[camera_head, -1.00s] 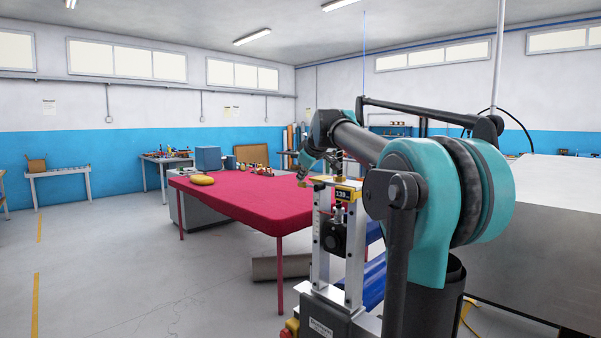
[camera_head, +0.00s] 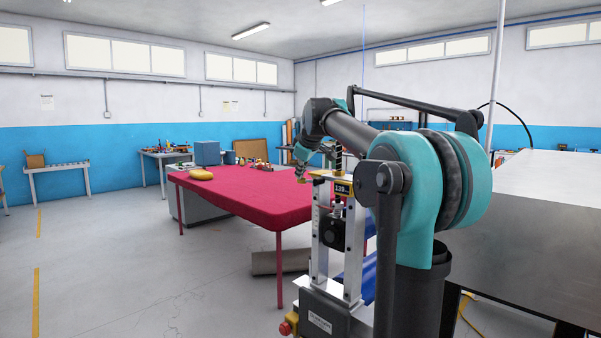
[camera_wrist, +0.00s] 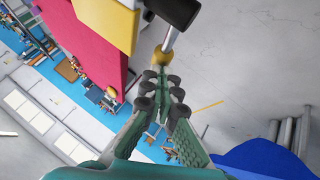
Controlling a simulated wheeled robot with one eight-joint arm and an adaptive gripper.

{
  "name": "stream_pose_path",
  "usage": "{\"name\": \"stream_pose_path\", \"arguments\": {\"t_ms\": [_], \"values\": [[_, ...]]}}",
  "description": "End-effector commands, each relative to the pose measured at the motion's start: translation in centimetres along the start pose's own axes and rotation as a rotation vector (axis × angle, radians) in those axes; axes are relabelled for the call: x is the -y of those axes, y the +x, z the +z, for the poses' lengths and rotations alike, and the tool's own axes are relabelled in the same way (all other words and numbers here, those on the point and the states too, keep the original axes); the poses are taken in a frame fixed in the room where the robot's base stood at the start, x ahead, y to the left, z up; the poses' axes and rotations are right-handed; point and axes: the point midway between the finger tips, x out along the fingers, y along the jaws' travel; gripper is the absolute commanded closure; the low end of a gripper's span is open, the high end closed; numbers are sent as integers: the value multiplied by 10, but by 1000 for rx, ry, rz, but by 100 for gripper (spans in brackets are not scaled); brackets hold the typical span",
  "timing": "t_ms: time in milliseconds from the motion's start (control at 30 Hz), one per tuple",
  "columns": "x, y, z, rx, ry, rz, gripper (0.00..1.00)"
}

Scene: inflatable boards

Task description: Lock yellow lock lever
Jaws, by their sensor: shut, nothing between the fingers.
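A yellow-ended piece (camera_wrist: 168,57) on a grey and dark rod shows at the top middle of the wrist view; it looks like the yellow lock lever. My gripper (camera_wrist: 162,80) is shut and empty, its fingertips pointing at this yellow end and close to it. I cannot tell whether they touch. In the head view, my gripper (camera_head: 301,168) is small, beside the top of a silver upright frame (camera_head: 319,240). A small yellow part (camera_head: 303,180) shows just below it there. The lever's exact position is too small to read.
A red table (camera_head: 245,200) with a yellow object (camera_head: 201,174) stands behind and left. A large grey-topped table (camera_head: 545,200) is at the right. The floor at left is clear.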

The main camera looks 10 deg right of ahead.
Motion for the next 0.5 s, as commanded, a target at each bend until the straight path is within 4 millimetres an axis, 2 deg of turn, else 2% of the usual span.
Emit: {"name": "stream_pose_path", "arguments": {"t_ms": [167, 500], "values": [[2, 7, -1, 86, -34, -31, 100], [12, 26, 6, 365, -134, -131, 100]]}}
